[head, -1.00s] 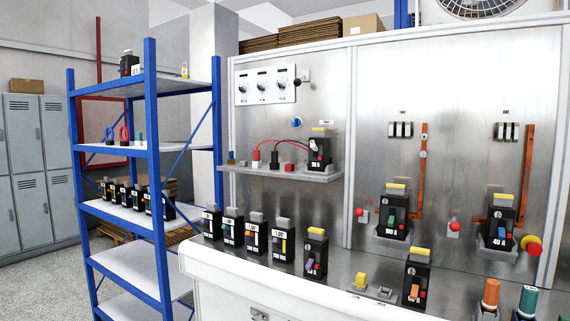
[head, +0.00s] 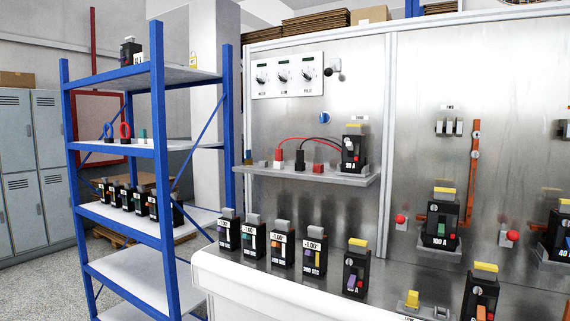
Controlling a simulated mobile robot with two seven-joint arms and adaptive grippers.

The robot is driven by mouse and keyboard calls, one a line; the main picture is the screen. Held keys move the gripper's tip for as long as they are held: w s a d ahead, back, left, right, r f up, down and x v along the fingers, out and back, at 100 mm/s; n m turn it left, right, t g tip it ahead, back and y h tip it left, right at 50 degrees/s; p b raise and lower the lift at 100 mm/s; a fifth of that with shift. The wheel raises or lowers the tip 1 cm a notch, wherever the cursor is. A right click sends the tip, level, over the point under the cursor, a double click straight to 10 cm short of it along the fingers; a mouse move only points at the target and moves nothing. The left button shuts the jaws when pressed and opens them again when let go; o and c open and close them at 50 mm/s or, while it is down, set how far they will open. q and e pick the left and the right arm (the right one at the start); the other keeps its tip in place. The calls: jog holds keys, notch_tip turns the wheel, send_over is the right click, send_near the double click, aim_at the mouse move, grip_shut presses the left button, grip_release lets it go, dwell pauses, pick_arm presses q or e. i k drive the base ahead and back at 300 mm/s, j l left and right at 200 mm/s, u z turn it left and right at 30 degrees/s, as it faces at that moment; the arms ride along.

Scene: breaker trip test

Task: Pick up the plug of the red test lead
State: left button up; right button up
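The red test lead (head: 310,138) arcs from a small plug (head: 278,155) at the left to the top of the 20 A breaker (head: 354,150) at the right. The plug stands upright on the narrow wall shelf (head: 345,179), with a red upper part and a white lower part. Whether it sits in a socket is too small to tell. A black lead runs beside the red one, down to a black plug (head: 300,158) just right of the red plug. Neither of my grippers is in view.
A dial panel (head: 287,76) hangs above the shelf. A red block (head: 318,167) stands right of the black plug. Below, several breakers line the white bench (head: 240,275), including a dark one (head: 356,270). A 100 A breaker (head: 440,222) is mounted right. A blue rack (head: 155,150) stands left.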

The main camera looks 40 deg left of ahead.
aim_at(279, 152)
jog(key=j+z, duration=0.25)
jog(key=j, duration=1.65)
